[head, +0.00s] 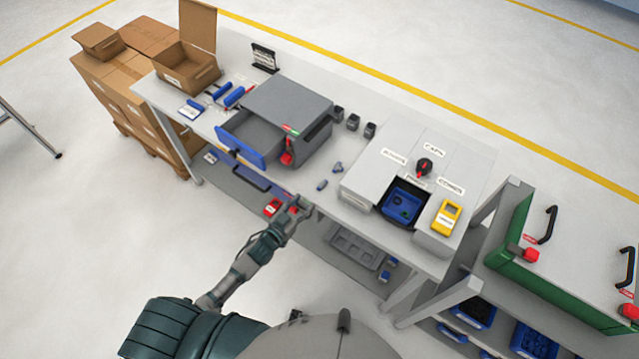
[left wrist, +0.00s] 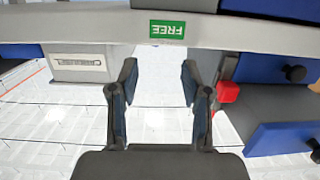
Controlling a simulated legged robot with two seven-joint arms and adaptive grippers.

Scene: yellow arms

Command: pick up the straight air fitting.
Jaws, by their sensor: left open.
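Two small blue-grey fittings lie on the table top, right of the open drawer. The nearer one (head: 322,184) looks short and straight, like the straight air fitting. The farther one (head: 337,167) looks bent or branched, but is too small to be sure. My left gripper (head: 300,205) is at the table's front edge, a little nearer and left of the straight piece. In the left wrist view its fingers (left wrist: 158,78) are apart with nothing between them, facing the table edge. No fitting shows in that view. My right gripper is not in view.
The table front edge bears a green FREE label (left wrist: 167,30). A grey cabinet (head: 290,105) has its blue-fronted drawer (head: 240,147) pulled out, with a red lock (head: 287,158) beside it. A grey station with a blue bin (head: 403,203) and a yellow device (head: 446,217) stands right.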

